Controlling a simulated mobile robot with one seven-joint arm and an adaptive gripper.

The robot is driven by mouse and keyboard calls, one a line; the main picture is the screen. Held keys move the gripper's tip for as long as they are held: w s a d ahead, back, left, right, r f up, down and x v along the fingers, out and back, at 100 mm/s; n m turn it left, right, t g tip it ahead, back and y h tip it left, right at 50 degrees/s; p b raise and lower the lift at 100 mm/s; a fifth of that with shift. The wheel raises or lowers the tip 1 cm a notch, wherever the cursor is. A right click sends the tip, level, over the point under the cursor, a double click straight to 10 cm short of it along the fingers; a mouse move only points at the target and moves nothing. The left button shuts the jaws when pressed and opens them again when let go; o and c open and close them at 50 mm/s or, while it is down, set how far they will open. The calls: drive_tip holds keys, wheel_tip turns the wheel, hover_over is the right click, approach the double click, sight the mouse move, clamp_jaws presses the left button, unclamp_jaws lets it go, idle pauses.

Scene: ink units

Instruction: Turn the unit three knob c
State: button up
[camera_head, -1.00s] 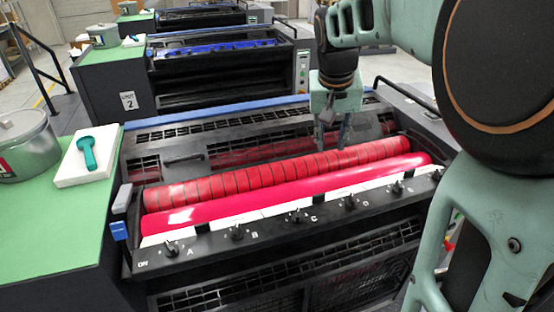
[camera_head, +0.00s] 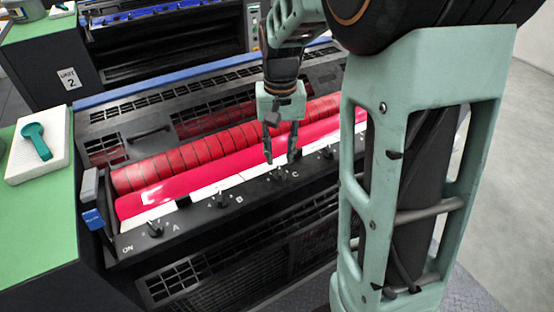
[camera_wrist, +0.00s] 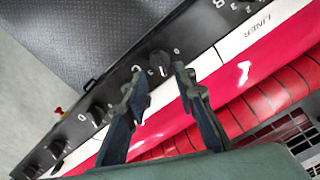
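Knob c (camera_head: 280,173) is a small black knob on the front rail of the nearest ink unit, left of the letter C. It stands on the rail with small marks around it. In the wrist view, knob c (camera_wrist: 158,63) shows beside a letter C, in the gap between the fingertips. My gripper (camera_head: 280,161) is open and empty, its fingers pointing down just above and behind the knob. The open fingers also show in the wrist view (camera_wrist: 160,72). I cannot tell whether either fingertip touches the knob. No unit-three label is visible.
Knob A (camera_head: 155,229) and knob B (camera_head: 222,198) stand left on the same rail, knob D (camera_head: 327,152) to the right. Behind it lie a magenta roller (camera_head: 180,190) and a red segmented roller (camera_head: 150,176). A green counter (camera_head: 40,235) is at left. Unit 2 (camera_head: 68,78) stands behind.

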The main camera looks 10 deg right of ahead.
sight(279, 168)
drive_tip(key=shift+f, duration=2.25)
clamp_jaws()
